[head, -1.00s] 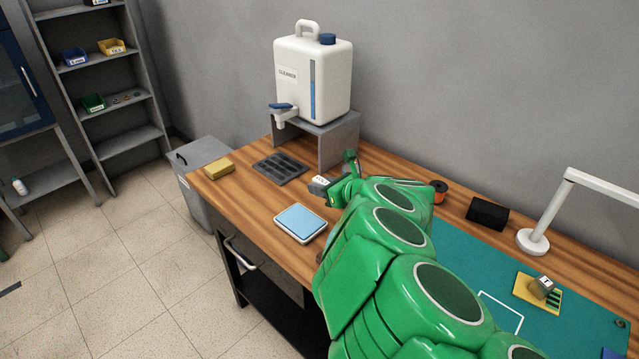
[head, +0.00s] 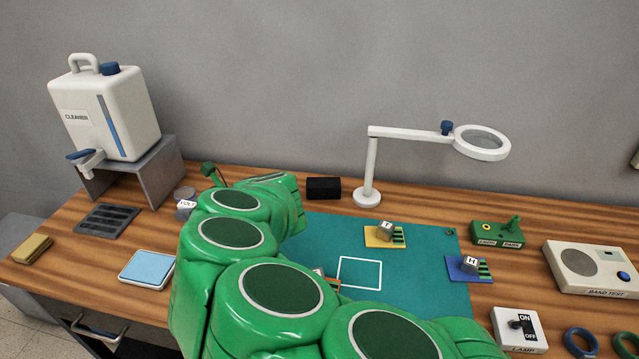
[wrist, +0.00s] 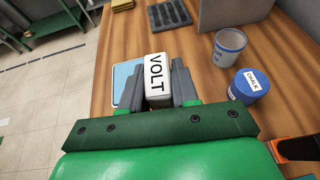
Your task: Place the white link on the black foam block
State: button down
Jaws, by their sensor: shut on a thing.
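My gripper (wrist: 157,88) is shut on a small white block marked VOLT, which I take to be the white link (wrist: 157,70). The link sits between the two grey fingers, above the wooden bench. The black foam block (head: 323,188) lies at the back of the bench, left of the lamp base and well to the right of the link. It is not in the wrist view.
A blue-topped pad (head: 148,268), a dark slotted tray (head: 106,220) and the cleaner tank's grey stand (head: 160,172) are nearby. A cup (wrist: 230,45) and a blue chalk tub (wrist: 248,86) stand right of the link. The magnifier lamp (head: 367,195) stands beside the foam.

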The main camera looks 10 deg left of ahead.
jog(key=w+d+r+m+t, duration=0.1)
jog(key=w+d, duration=0.4)
jog(key=d, duration=0.6)
jog(key=w+d+r+m+t+h, duration=0.15)
jog(key=w+d, duration=0.35)
jog(key=d, duration=0.5)
jog(key=w+d+r+m+t, duration=0.15)
jog(key=w+d, duration=0.35)
jog(key=d, duration=0.6)
send_over(322, 188)
jog(key=shift+f, duration=6.35)
jog(key=shift+f, duration=0.1)
jog(key=c, duration=0.8)
grip_release()
jog(key=shift+n, duration=0.3)
jog(key=shift+c, duration=0.2)
